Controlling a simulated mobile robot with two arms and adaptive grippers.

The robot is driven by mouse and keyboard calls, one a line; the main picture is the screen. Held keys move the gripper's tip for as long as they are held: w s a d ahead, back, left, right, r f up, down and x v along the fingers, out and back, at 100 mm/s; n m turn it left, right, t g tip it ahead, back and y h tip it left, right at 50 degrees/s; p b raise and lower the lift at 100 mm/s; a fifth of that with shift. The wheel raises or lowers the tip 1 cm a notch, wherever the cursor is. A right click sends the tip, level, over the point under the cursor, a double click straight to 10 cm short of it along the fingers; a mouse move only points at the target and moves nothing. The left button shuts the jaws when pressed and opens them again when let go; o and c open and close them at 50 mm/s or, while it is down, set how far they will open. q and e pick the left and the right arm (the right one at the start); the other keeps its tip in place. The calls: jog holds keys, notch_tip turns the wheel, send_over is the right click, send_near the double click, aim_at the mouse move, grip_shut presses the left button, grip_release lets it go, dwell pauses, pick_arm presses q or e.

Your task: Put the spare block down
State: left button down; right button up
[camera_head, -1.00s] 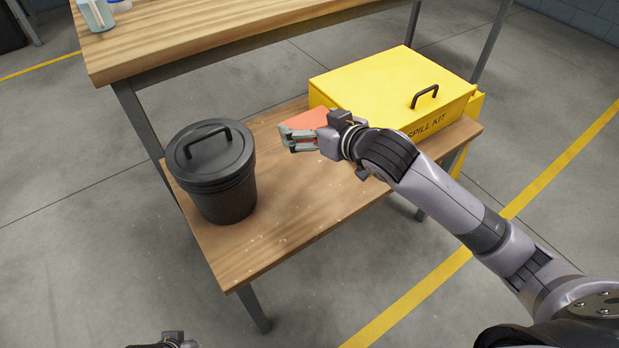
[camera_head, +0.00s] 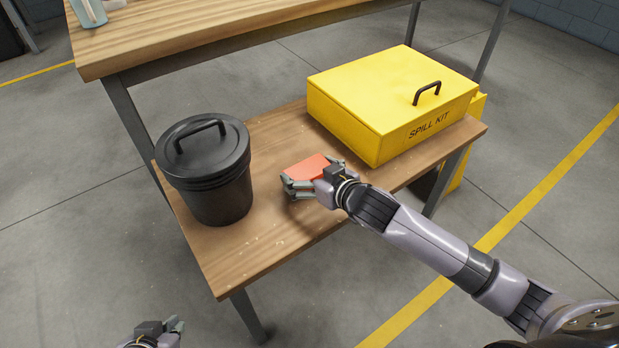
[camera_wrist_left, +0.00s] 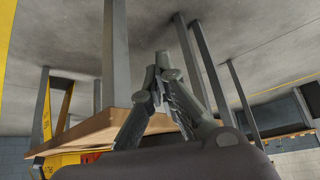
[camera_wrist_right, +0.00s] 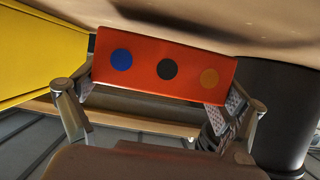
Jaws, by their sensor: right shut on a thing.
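The spare block (camera_head: 309,168) is orange-red and sits in my right gripper (camera_head: 300,188) above the low wooden bench (camera_head: 262,240). In the right wrist view the block (camera_wrist_right: 165,66) shows a face with a blue, a black and an orange dot, and the right gripper's fingers (camera_wrist_right: 160,112) hold it at both ends. The bench surface is close to the block; I cannot tell whether they touch. My left gripper (camera_head: 172,328) is at the bottom edge, away from the bench. In the left wrist view its fingers (camera_wrist_left: 160,68) come together with nothing between them.
A black lidded bin (camera_head: 208,170) stands left of the block. A yellow spill kit box (camera_head: 390,100) stands behind it to the right. A higher wooden table (camera_head: 200,35) is behind. The bench's front part is bare.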

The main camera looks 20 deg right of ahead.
pick_arm(q)
jog(key=shift+w+d+r+t, duration=0.25)
jog(key=shift+w+r+t, duration=0.15)
jog(key=shift+w, duration=0.25)
jog(key=shift+w+d+r+t, duration=0.2)
jog(key=shift+w+r+t, duration=0.15)
jog(key=shift+w, duration=0.3)
pick_arm(e)
jog(key=shift+f, duration=0.65)
jog(key=shift+f, duration=0.1)
jog(key=o, duration=1.4)
jog(key=shift+f, duration=0.15)
